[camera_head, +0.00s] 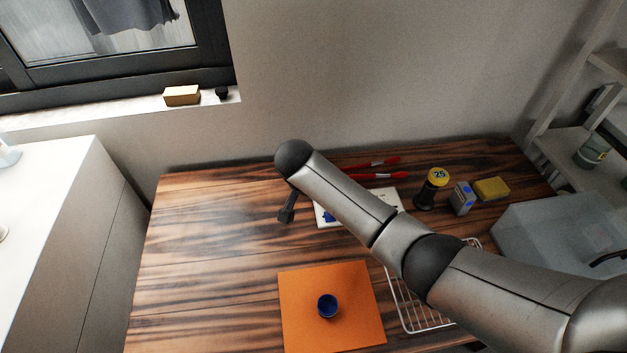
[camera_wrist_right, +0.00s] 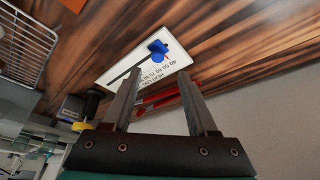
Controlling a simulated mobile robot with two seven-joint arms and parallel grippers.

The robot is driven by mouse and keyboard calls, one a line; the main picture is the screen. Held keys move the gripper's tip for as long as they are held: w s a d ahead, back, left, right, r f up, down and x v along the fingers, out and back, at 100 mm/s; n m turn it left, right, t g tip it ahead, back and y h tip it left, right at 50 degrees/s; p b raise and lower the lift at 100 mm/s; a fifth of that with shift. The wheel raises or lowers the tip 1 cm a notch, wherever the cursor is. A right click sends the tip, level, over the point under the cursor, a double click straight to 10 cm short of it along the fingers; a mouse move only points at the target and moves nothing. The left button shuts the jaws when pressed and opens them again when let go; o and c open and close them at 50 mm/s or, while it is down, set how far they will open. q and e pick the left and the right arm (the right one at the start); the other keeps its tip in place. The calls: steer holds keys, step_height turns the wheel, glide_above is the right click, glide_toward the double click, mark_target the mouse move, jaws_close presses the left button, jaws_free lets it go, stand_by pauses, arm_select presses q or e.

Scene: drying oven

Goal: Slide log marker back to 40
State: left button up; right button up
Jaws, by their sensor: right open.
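The white log card (camera_head: 388,196) lies on the wooden table, partly hidden behind my right arm in the head view. Its blue marker (camera_head: 328,216) shows near the card's left end. In the right wrist view the card (camera_wrist_right: 120,72) shows printed text, a dark slot line and the blue marker (camera_wrist_right: 158,48) near the slot's upper right end. The scale numbers are too small to read surely. My right gripper (camera_wrist_right: 160,73) is open and empty, its fingers pointing toward the card, apart from the marker. In the head view its dark end (camera_head: 287,211) shows left of the card. My left gripper is not in view.
Red-handled tools (camera_head: 378,169) lie behind the card. A yellow-capped bottle (camera_head: 436,178), a grey-blue box (camera_head: 462,198) and a yellow block (camera_head: 492,188) stand right. The table's left is clear.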

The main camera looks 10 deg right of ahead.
steer(key=p+v, duration=0.1)
steer(key=v, duration=0.7)
steer(key=shift+p, duration=0.35)
steer(key=shift+s+a, duration=0.1)
